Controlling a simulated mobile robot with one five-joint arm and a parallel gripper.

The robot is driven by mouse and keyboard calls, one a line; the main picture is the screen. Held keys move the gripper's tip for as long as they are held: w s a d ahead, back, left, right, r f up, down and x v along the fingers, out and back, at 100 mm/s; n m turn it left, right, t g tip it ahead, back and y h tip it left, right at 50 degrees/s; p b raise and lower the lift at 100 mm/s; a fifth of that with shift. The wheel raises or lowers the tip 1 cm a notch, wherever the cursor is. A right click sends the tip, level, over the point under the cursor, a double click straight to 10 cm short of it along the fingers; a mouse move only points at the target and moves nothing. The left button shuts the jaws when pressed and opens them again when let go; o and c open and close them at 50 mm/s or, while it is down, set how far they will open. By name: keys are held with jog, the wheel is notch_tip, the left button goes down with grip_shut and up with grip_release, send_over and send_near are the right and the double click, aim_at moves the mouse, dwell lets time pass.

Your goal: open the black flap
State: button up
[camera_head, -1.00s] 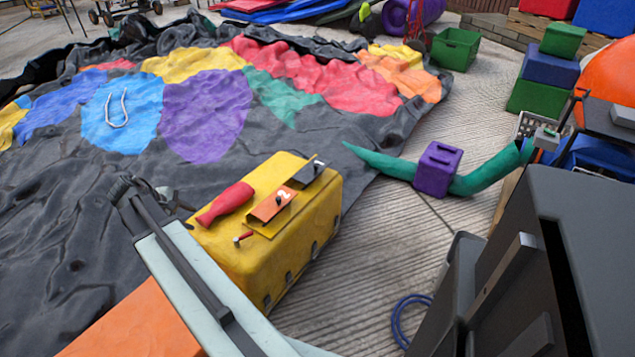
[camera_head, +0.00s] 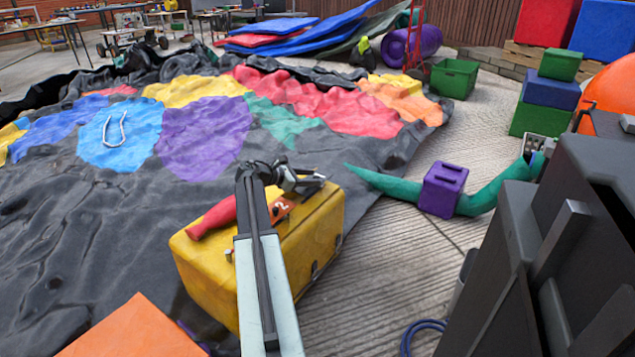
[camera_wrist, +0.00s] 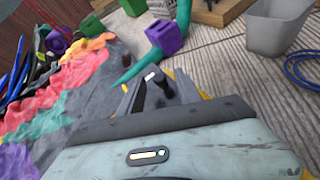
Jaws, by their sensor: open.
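The yellow box (camera_head: 206,272) stands on the dark sheet, with an orange flap (camera_head: 282,208) marked 2 on its top. The black flap beside the orange one is mostly hidden behind my gripper in the head view. My gripper (camera_head: 307,179) is over the far right end of the box top, close to the black flap. In the wrist view my gripper (camera_wrist: 157,92) has its fingers apart, with a dark piece and a white mark between them. I cannot tell whether that piece is the black flap or whether my fingers touch it.
A red handle-like object (camera_head: 212,217) lies on the left of the box top. A purple block (camera_head: 442,189) sits around a green tapered tube (camera_head: 388,184) to the right. A green crate (camera_head: 454,78) stands farther back.

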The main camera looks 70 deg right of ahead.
aim_at(317, 177)
jog(key=x, duration=0.3)
jog(key=shift+f+b, duration=0.1)
jog(key=shift+b, duration=0.25)
grip_shut()
dwell(1.0)
